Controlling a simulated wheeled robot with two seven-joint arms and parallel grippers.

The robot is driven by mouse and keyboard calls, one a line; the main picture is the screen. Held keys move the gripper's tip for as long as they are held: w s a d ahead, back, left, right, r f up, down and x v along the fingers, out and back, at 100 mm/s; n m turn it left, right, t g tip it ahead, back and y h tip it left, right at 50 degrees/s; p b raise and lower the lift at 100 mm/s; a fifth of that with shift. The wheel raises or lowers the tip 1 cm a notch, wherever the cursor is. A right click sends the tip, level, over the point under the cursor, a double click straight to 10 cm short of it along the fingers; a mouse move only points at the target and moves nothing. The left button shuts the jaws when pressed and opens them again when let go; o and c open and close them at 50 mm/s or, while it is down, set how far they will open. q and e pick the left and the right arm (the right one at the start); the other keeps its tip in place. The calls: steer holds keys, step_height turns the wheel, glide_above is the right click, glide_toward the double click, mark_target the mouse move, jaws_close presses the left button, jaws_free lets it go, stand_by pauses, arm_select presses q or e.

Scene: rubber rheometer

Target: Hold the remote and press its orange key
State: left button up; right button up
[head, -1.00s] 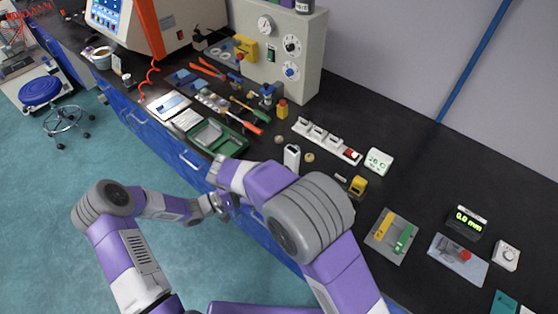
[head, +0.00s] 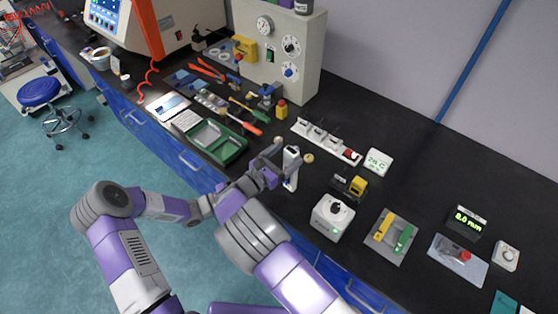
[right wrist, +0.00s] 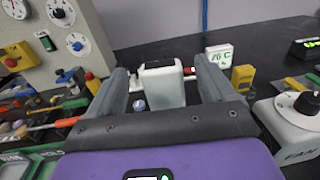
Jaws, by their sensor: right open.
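A white upright block with a dark top, apparently the remote (head: 291,168), stands on the black bench near its front edge. In the right wrist view the white block (right wrist: 165,87) is between my fingers, with visible gaps on both sides. No orange key can be made out on it. My right gripper (head: 278,164) is open at the block's left side in the head view. In the right wrist view its fingers (right wrist: 162,70) point forward on either side of the block. My left gripper is hidden behind my right arm.
A white fan box with a black knob (head: 332,217) stands to the right, near the front edge. A white power strip (head: 325,140) lies behind. A green tray (head: 237,150) is to the left.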

mark_target(295, 149)
steer(key=x, duration=0.4)
steer(key=shift+w+d, duration=0.3)
steer(key=c, duration=1.1)
arm_select(q)
jaws_close()
stand_by(0.8)
